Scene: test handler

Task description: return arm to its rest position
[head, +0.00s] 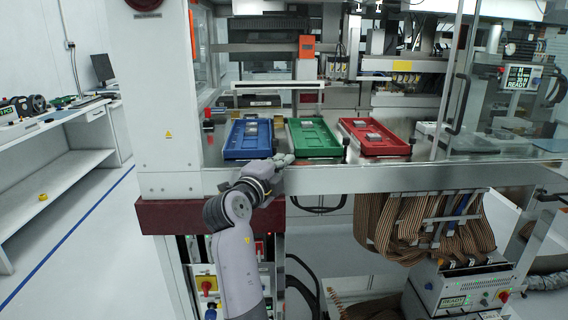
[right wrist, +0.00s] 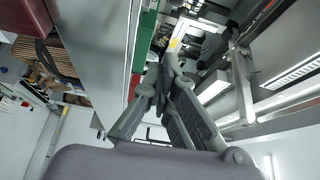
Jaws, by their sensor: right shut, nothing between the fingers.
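My right gripper (head: 288,158) is at the front edge of the test handler's deck, just in front of the blue and green trays. Its arm reaches up from the bottom of the head view. In the right wrist view the fingers of my right gripper (right wrist: 168,62) are together, with nothing held between them. My left gripper is not in view.
A blue tray (head: 236,150), a green tray (head: 325,150) and a red tray (head: 395,150) lie on the deck, each with small parts. A metal front ledge (head: 400,178) runs below them. A glass door frame (head: 447,75) stands right. Brown ribbon cables (head: 420,228) hang below.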

